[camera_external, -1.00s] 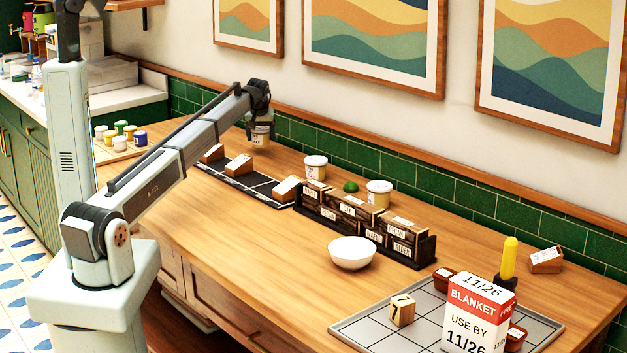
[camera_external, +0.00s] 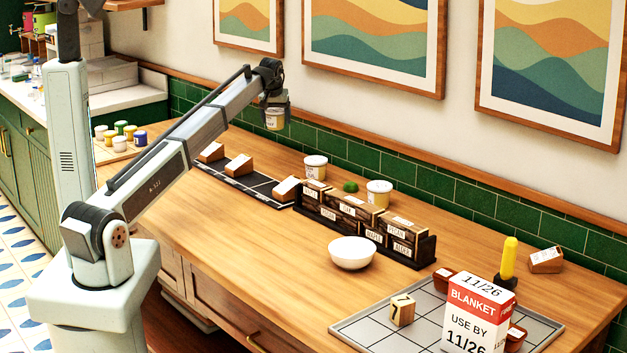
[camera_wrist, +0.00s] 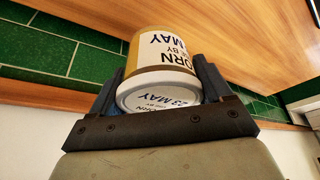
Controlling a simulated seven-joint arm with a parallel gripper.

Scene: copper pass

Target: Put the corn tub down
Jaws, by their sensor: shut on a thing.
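The corn tub (camera_wrist: 165,62) is a yellowish tub with a white lid and a white label reading "CORN" and "MAY". My gripper (camera_wrist: 160,85) is shut on it, one finger on each side, in the wrist view. In the external view the tub (camera_external: 275,119) hangs from my gripper (camera_external: 275,104) in the air, above the back of the wooden counter (camera_external: 220,240) and in front of the green tiles. Nothing shows under the tub close by.
A dark grid mat (camera_external: 245,181) with several wooden blocks lies below. To its right are two white-lidded tubs (camera_external: 315,167) (camera_external: 379,193), a dark spice rack (camera_external: 365,225) and a white bowl (camera_external: 351,252). The counter's middle front is clear.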

